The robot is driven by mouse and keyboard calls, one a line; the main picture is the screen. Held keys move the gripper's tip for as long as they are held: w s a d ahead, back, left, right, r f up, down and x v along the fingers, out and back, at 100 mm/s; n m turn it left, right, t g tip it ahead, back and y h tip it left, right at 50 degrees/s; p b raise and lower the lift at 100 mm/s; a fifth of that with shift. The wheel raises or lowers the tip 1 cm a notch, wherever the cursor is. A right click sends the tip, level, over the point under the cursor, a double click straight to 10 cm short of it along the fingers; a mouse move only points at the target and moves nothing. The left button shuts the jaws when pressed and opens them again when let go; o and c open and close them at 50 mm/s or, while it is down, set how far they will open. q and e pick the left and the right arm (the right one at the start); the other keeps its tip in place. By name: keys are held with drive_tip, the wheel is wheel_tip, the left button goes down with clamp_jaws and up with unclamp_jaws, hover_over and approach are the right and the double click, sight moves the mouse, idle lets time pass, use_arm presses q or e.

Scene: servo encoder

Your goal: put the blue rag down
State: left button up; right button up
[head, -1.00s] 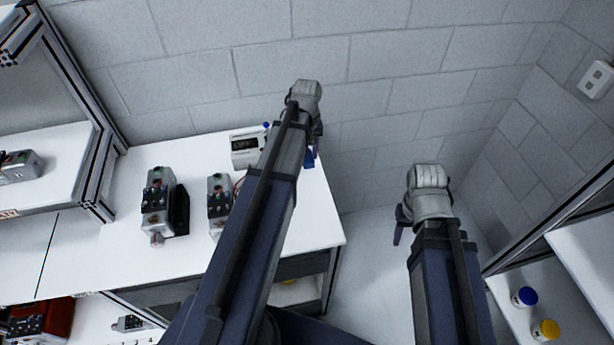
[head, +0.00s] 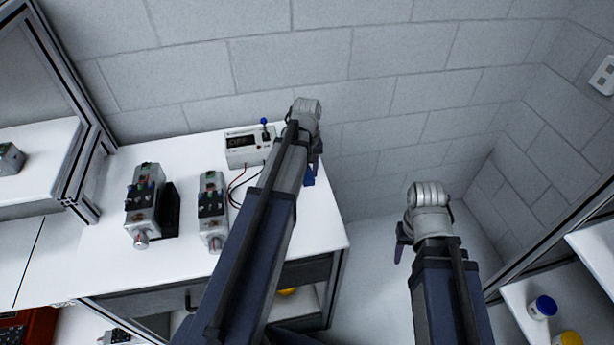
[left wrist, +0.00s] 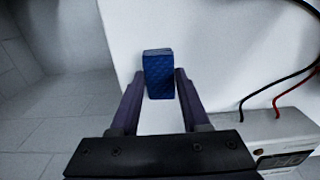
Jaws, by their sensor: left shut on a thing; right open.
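The blue rag (left wrist: 158,72) is a small, dark blue textured block shape in the left wrist view. It sits between the fingertips of my left gripper (left wrist: 158,88), which is shut on it, over the white tabletop (left wrist: 205,45). In the head view a bit of the blue rag (head: 308,176) shows beside my left wrist, near the right edge of the table. I cannot tell whether the rag touches the tabletop. My right gripper (head: 402,245) is over the floor to the right of the table, mostly hidden by its own arm, and holds nothing that I can see.
A white meter box (head: 246,148) with red and black wires stands at the table's back. Two grey servo units (head: 143,205) (head: 212,210) stand left of my left arm. The table's right front corner (head: 325,235) is clear. A shelf with blue-lidded (head: 542,307) and yellow-lidded (head: 570,339) jars is at right.

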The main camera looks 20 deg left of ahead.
use_arm(q)
drive_tip(key=shift+f, duration=0.15)
drive_tip(key=o, duration=1.2)
